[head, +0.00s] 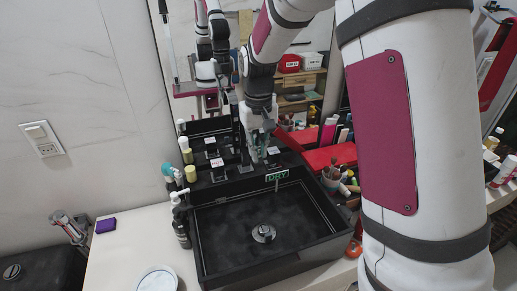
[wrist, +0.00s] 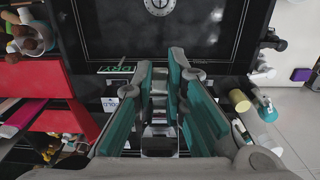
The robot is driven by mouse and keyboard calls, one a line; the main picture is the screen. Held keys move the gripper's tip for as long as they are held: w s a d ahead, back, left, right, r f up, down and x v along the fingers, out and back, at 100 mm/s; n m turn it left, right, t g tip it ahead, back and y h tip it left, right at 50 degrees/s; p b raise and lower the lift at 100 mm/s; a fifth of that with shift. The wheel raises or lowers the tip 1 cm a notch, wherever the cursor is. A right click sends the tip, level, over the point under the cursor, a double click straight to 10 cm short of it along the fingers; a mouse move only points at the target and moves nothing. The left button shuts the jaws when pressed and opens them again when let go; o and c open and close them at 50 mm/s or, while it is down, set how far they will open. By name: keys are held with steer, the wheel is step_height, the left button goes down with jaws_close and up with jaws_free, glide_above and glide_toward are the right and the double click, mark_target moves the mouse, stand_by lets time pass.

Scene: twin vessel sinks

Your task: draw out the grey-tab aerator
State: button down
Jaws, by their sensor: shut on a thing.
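My gripper (head: 261,142) is behind the back edge of the black sink, pointing down at the dark ledge. In the wrist view my gripper (wrist: 161,72) has its two teal-sided fingers close together around a narrow grey piece (wrist: 159,112), which I take for the grey-tab aerator. The fingers hide most of it, and its lower end cannot be made out. In the head view the fingers hide it too. The black sink (head: 205,240) has a round metal drain (head: 263,234) in its floor.
A green-lettered DRY sign (head: 277,176) stands at the sink's back edge. Bottles (head: 184,150) and a dark soap pump (head: 181,222) are at the left. A red case (head: 328,157) and a cup of brushes (head: 331,177) are at the right. A purple block (head: 105,225) lies on the counter.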

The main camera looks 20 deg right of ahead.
steer(key=shift+s, duration=0.15)
steer(key=shift+s+p, duration=0.4)
steer(key=shift+s, duration=0.05)
steer(key=shift+s, duration=0.35)
steer(key=shift+s+p, duration=0.35)
steer(key=shift+p, duration=0.1)
steer(key=shift+s, duration=0.3)
steer(key=shift+s+p, duration=0.4)
steer(key=shift+s+p, duration=0.6)
steer(key=shift+s, duration=0.35)
